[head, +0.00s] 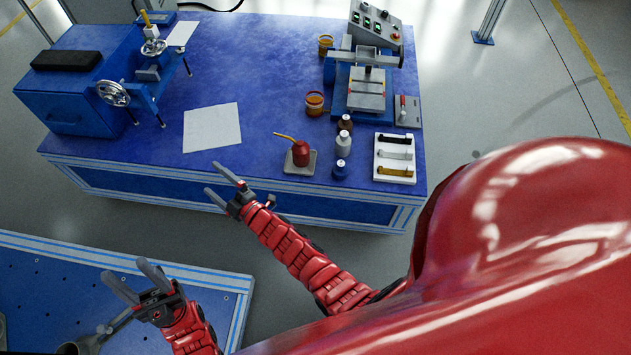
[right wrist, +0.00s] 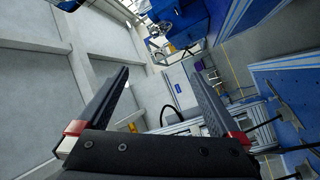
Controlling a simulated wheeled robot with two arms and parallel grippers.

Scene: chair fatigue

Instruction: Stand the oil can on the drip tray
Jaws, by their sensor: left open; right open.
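The red oil can (head: 301,152) with a yellow spout stands upright on the small grey drip tray (head: 290,168), near the front edge of the blue bench. Its spout points up and to the left. My right gripper (head: 213,179) is open and empty, in front of the bench edge, left of the tray and apart from it. It also shows open in the right wrist view (right wrist: 155,82), with nothing between its fingers. My left gripper (head: 124,270) is open and empty at the lower left, over the nearer blue table. The can and tray are not seen in the right wrist view.
An orange-brown jar (head: 315,103) and a press machine (head: 362,92) are behind. A paper sheet (head: 212,128) lies left; the bench around it is clear.

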